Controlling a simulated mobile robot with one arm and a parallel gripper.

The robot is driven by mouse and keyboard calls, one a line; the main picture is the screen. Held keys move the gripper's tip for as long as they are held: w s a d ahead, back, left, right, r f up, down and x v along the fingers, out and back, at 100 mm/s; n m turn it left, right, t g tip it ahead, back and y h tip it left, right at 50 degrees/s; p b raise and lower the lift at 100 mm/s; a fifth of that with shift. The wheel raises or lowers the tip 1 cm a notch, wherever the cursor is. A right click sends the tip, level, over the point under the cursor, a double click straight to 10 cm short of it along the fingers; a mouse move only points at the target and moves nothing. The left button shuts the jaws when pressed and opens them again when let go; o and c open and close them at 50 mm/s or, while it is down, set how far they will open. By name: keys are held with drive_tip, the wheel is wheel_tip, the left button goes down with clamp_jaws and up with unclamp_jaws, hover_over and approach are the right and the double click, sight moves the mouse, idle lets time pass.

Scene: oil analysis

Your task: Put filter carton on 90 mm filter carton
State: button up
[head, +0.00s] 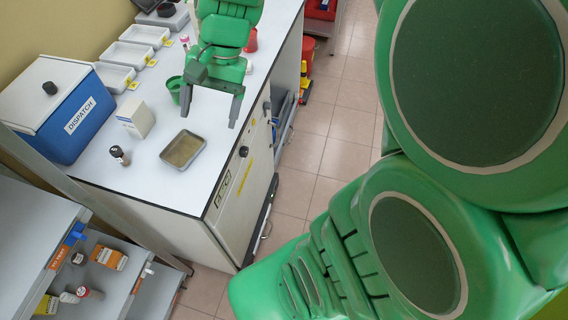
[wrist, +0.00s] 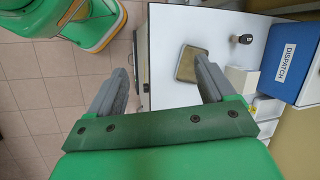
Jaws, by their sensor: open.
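A white carton (head: 135,118) stands upright on the white bench, between the blue box and the metal tray. It also shows in the wrist view (wrist: 241,80), just right of the right finger. An orange-and-white carton (head: 110,257) lies in the shelf unit at lower left. A yellow carton (head: 46,304) is in that unit too. Their print is too small to read, so I cannot tell which is the 90 mm filter carton. My gripper (head: 210,106) is open and empty above the bench, right of the white carton. Its two fingers are spread in the wrist view (wrist: 163,70).
A metal tray (head: 183,149) and a dark-capped bottle (head: 119,155) stand near the white carton. A blue DISPATCH box (head: 84,128) is behind left. A green cup (head: 175,88) is close to my gripper. White trays (head: 130,55) line the back. The bench's front left is clear.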

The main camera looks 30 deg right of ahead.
sight(250, 40)
drive_tip(key=s+d+f+n+h, duration=0.1)
drive_tip(key=s+d+n+h, duration=0.1)
drive_tip(key=s, duration=0.6)
drive_tip(key=s+d+f+n+g+h, duration=0.1)
drive_tip(key=s+d+n, duration=0.3)
drive_tip(key=s, duration=0.4)
drive_tip(key=shift+s+d+h, duration=0.25)
drive_tip(key=shift+s+h, duration=0.05)
drive_tip(key=shift+h, duration=0.4)
drive_tip(key=shift+f, duration=0.15)
